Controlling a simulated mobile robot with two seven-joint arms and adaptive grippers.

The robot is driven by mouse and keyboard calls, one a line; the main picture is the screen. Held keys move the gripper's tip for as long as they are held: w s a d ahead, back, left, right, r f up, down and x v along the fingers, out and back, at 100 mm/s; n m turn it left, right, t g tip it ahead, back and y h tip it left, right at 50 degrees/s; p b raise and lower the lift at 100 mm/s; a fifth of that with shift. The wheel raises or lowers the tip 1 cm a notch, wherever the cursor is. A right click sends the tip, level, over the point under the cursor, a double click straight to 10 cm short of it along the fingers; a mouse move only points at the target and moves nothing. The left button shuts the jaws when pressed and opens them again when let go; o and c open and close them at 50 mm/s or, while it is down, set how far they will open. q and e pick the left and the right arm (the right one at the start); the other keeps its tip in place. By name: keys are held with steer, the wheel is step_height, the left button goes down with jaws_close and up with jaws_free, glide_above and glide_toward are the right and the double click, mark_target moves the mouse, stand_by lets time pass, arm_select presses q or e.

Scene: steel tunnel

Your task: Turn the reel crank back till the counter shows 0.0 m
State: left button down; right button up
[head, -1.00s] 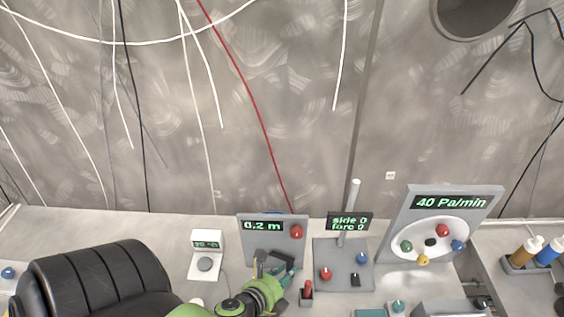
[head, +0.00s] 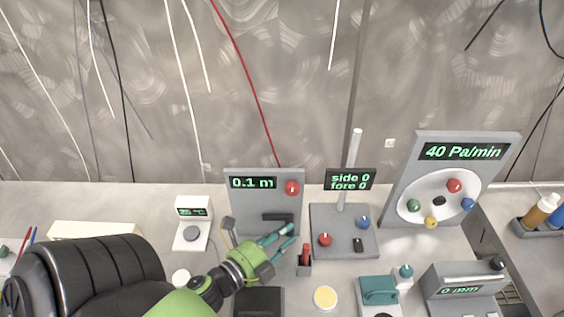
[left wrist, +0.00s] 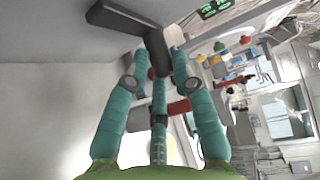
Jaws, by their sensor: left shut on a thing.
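The reel panel (head: 265,203) is a grey upright board with a red knob (head: 292,188) at its upper right. Its counter (head: 252,183) reads 0.1 m in green. The dark crank (head: 278,217) shows low on the panel, partly behind my gripper. My left gripper (head: 286,237) is at the panel's lower right. In the left wrist view, the crank (left wrist: 118,18) is a dark bent arm, and its handle (left wrist: 157,50) sits between the teal fingers of my left gripper (left wrist: 160,62), which is shut on it. My right gripper is in neither view.
A red switch (head: 306,254) stands close to the right of my gripper. Beyond it is a joystick box (head: 343,232) reading side 0, fore 0. A panel (head: 456,175) reading 40 Pa/min stands further right. A small white meter (head: 193,222) stands left.

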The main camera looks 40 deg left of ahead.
arm_select(q)
steer(key=shift+r, duration=0.1)
stand_by(0.3)
steer(key=c, duration=1.1)
jaws_free()
steer(key=shift+w, duration=0.1)
steer(key=s, duration=0.4)
steer(key=s+r, duration=0.1)
steer(key=s, duration=0.3)
steer(key=s+a, duration=0.1)
steer(key=s, duration=0.3)
steer(key=shift+r, duration=0.3)
